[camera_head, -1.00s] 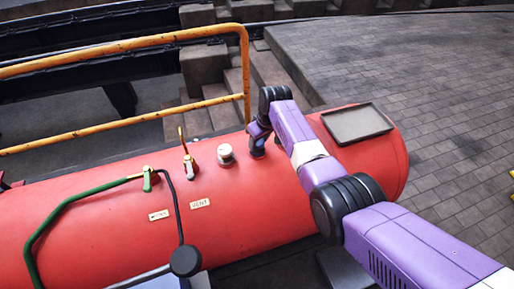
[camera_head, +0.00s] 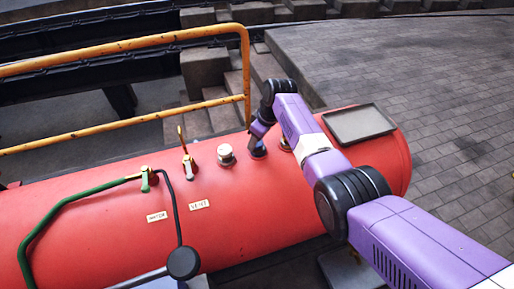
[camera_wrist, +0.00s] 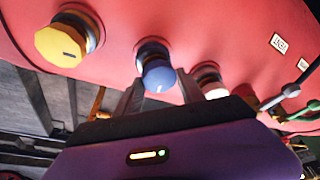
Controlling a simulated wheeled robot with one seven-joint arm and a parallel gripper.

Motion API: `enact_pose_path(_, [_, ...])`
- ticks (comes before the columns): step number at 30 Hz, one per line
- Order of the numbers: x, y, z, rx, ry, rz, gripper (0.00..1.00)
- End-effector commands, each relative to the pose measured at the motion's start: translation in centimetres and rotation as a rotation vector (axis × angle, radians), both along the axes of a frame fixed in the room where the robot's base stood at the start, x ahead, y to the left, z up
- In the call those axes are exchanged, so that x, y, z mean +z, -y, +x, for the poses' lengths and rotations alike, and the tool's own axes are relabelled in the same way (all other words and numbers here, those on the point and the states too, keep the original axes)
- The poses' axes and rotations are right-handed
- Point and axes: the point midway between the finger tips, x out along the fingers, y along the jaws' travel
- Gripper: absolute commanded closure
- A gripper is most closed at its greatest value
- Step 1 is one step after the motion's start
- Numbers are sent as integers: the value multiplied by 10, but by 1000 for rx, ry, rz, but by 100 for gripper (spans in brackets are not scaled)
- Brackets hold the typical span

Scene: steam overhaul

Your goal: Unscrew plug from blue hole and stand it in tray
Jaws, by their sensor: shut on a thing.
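The blue plug (camera_wrist: 158,78) has a rounded blue cap and shows in the wrist view in front of a dark blue collar (camera_wrist: 152,51) on the red tank. It appears to be at its hole; whether its thread is still engaged cannot be told. My gripper (camera_wrist: 157,86) has its two grey fingers on either side of the cap and is shut on it. In the head view my gripper (camera_head: 258,152) points down at the tank top and hides the blue plug. The shallow grey tray (camera_head: 358,123) lies at the tank's right end and looks empty.
The red tank (camera_head: 110,245) carries a white plug (camera_head: 226,154) left of my gripper and a yellow plug (camera_wrist: 60,43), largely hidden by my arm in the head view. Valve handles (camera_head: 190,166), a green pipe (camera_head: 75,205) and a yellow railing (camera_head: 120,47) stand further left.

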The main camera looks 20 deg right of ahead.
Motion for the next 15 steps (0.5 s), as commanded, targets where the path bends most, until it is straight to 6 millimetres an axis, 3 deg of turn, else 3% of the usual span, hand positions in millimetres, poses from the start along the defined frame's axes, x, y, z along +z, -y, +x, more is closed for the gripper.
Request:
enact_pose_path(4, [-6, -4, -7, 4, -20, 5, 100])
enact_pose_path(15, [3, -3, -7, 2, -23, 4, 100])
